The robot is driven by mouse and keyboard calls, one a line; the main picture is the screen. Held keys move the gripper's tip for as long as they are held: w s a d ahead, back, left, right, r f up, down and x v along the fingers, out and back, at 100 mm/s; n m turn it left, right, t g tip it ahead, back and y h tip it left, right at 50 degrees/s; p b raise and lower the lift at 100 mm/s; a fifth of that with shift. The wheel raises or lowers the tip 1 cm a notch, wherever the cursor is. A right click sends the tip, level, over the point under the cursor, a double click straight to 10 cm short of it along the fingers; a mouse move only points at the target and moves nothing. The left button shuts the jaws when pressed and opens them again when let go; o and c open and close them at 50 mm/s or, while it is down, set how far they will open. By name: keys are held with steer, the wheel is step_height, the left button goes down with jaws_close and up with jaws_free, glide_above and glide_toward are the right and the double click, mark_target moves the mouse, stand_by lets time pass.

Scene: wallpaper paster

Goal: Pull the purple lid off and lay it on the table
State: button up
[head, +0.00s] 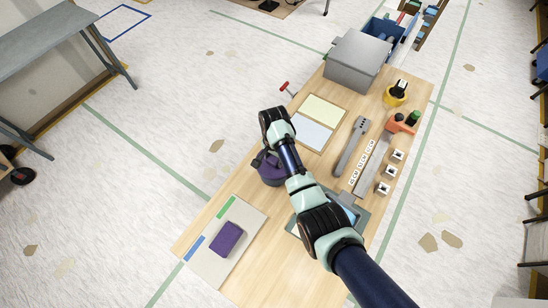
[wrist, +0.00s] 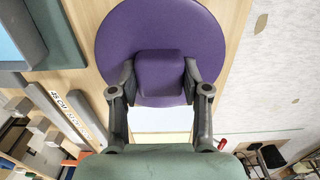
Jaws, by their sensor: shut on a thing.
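The purple lid (wrist: 160,30) is a round disc with a block-shaped purple handle (wrist: 160,72). My gripper (wrist: 160,80) has one finger on each side of this handle and is shut on it. In the head view the purple round thing (head: 270,174) shows beside my arm near the left edge of the table (head: 262,222), partly covered by my arm. Whether the lid is seated or raised cannot be told, and what is under it is hidden.
A pale board (head: 205,262) with a purple block (head: 227,238) lies at the near left. A grey box (head: 356,62) stands at the far end. Flat panels (head: 320,112), a grey tool (head: 350,146) and small white blocks (head: 390,171) lie to the right. Bare wood shows near the front.

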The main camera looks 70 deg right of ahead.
steer(key=shift+r+p, duration=0.45)
steer(key=shift+r, duration=0.2)
step_height(320, 180, up, 4)
steer(key=p, duration=0.4)
stand_by(0.5)
